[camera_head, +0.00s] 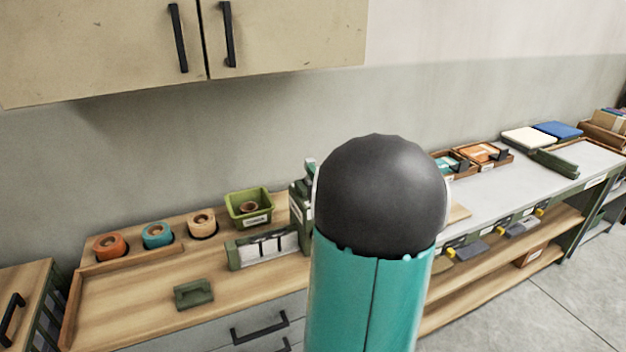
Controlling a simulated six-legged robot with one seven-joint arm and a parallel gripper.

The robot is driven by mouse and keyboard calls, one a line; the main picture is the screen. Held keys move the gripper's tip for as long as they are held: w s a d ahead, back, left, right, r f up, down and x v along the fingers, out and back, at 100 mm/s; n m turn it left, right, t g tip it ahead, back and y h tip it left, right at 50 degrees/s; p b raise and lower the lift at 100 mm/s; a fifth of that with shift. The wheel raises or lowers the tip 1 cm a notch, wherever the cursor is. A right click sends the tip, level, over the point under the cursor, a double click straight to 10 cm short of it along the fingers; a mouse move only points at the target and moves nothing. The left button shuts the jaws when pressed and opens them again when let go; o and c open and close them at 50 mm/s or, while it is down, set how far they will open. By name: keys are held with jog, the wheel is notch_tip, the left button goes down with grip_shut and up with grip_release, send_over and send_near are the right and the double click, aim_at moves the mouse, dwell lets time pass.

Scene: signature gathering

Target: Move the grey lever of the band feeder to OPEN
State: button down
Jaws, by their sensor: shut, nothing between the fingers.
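A green machine (301,213), which may be the band feeder, stands on the wooden workbench behind my arm. My arm hides its right part. A low green unit with a pale slotted front (268,248) adjoins it on the left. I cannot make out the grey lever or an OPEN mark; they may be hidden behind my arm or too small to tell. My teal and black arm link fills the middle right of the head view. My gripper is not in view.
Orange, blue and tan rolls (157,235) sit at the bench's back left, beside a green bin (249,206). A small green block (193,293) lies in front. Cupboards (290,50) hang above. A grey-topped bench (505,190) with trays extends right. Bare wood lies at front left.

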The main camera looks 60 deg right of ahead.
aim_at(310, 159)
jog(key=shift+w+d+r+g+y, duration=0.2)
jog(key=shift+d+r+g+y, duration=0.1)
jog(key=shift+d+r+g, duration=0.25)
jog(key=shift+w+g, duration=0.35)
jog(key=shift+w, duration=0.05)
jog(key=shift+w+d+r+g+y, duration=0.2)
jog(key=shift+w+d+g+y, duration=0.45)
jog(key=shift+g, duration=0.25)
jog(key=shift+w+d+r, duration=0.1)
jog(key=shift+w+d, duration=0.3)
jog(key=shift+w, duration=0.25)
jog(key=shift+w+r, duration=0.1)
jog(key=shift+w, duration=0.1)
